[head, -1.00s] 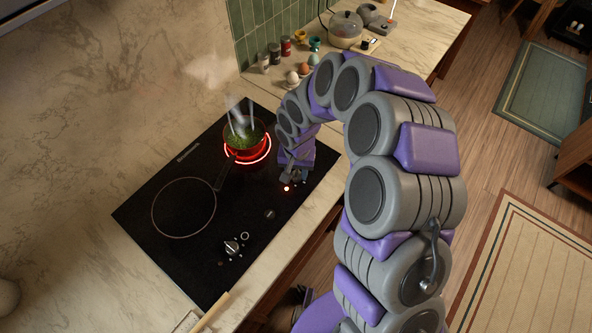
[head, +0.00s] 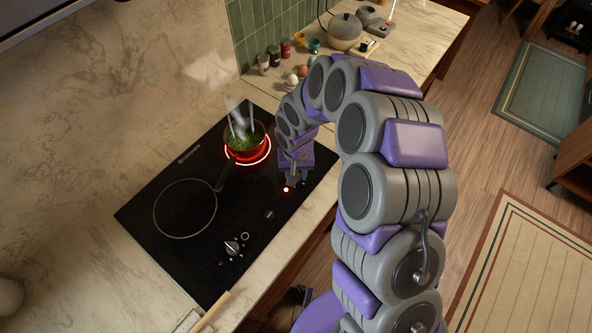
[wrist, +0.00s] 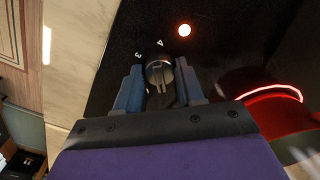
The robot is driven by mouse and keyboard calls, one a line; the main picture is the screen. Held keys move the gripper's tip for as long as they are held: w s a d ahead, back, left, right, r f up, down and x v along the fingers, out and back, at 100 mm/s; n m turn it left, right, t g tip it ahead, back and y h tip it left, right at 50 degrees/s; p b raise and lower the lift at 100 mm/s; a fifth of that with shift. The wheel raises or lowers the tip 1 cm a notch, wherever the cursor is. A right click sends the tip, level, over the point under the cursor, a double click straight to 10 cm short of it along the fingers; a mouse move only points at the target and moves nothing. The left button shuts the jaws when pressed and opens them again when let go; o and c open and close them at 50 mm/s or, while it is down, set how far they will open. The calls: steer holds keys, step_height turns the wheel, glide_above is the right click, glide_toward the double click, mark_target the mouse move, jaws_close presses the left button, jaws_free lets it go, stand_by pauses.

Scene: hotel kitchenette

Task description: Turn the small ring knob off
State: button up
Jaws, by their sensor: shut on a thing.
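The knob (wrist: 160,74) is a small dark metal knob on the black cooktop (head: 190,255), with a raised grip bar and printed marks beside it that look like 3 and 4. My gripper (wrist: 160,80) is shut on it, with one blue-grey finger on each side. In the head view my gripper (head: 291,182) points down at the cooktop's right side and hides the knob. A lit red indicator (head: 286,190) is beside it. A glowing red ring (head: 266,153) surrounds the base of a red pot (head: 232,152) with green contents and rising steam.
Another silver knob (head: 233,246) sits at the cooktop's front, near an empty, unlit burner ring (head: 185,236). Eggs and spice jars (head: 263,64) stand on the counter behind my arm.

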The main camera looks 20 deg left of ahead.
steer(key=n+p, duration=0.2)
steer(key=n, duration=0.3)
steer(key=shift+p, duration=0.4)
steer(key=shift+n+p, duration=0.75)
steer(key=shift+n, duration=1.55)
steer(key=o, duration=1)
steer(key=shift+a, duration=0.1)
steer(key=shift+o, duration=0.2)
step_height(320, 180, up, 17)
steer(key=shift+p, duration=0.3)
